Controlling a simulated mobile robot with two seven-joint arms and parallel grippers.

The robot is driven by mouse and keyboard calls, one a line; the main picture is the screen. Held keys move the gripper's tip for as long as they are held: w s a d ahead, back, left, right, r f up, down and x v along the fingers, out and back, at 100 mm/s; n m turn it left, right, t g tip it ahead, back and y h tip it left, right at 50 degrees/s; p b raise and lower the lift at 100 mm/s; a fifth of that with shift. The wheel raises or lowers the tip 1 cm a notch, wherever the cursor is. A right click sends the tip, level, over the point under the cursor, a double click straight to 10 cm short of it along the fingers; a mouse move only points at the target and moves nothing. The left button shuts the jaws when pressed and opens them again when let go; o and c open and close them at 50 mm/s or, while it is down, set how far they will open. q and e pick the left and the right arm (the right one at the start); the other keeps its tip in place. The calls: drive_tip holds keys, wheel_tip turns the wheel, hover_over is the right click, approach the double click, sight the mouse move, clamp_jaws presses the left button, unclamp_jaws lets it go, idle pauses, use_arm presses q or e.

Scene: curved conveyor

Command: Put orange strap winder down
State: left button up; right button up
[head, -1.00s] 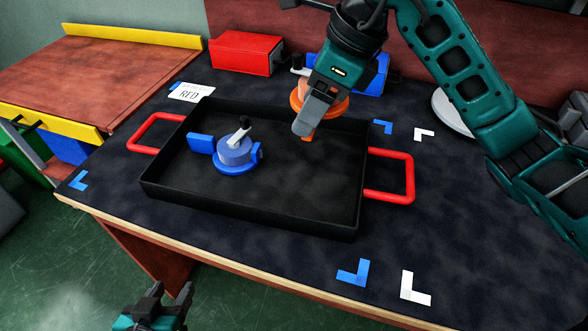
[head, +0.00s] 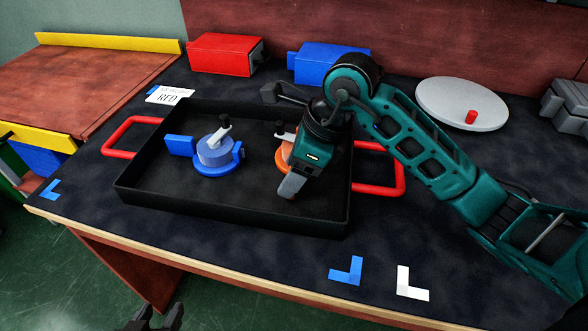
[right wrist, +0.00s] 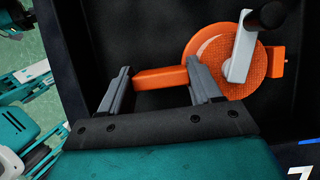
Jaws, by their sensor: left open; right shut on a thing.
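The orange strap winder (head: 282,157) is in the right part of the black tray (head: 230,214), mostly hidden behind my right gripper in the head view. My right gripper (head: 287,190) points down into the tray and is shut on the winder. In the right wrist view the winder (right wrist: 232,62) shows its round body, silver crank and black knob, with its orange bar (right wrist: 160,78) between the fingers. I cannot tell whether it touches the tray floor. My left gripper (head: 155,318) is open and empty at the bottom edge of the head view, off the table.
A blue strap winder (head: 215,154) sits in the tray's left part. The tray has red handles (head: 128,137) on both sides. A red box (head: 226,54), a blue box (head: 328,62) and a grey disc (head: 450,97) stand behind. The tray's front right floor is clear.

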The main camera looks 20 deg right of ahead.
drive_tip(key=shift+f, duration=0.15)
drive_tip(key=o, duration=1.2)
drive_tip(key=shift+c, duration=0.2)
drive_tip(key=shift+r, duration=0.3)
drive_tip(key=p+v, duration=0.2)
drive_tip(key=v, duration=1)
drive_tip(key=shift+p, duration=0.35)
drive_tip(key=shift+a, duration=0.1)
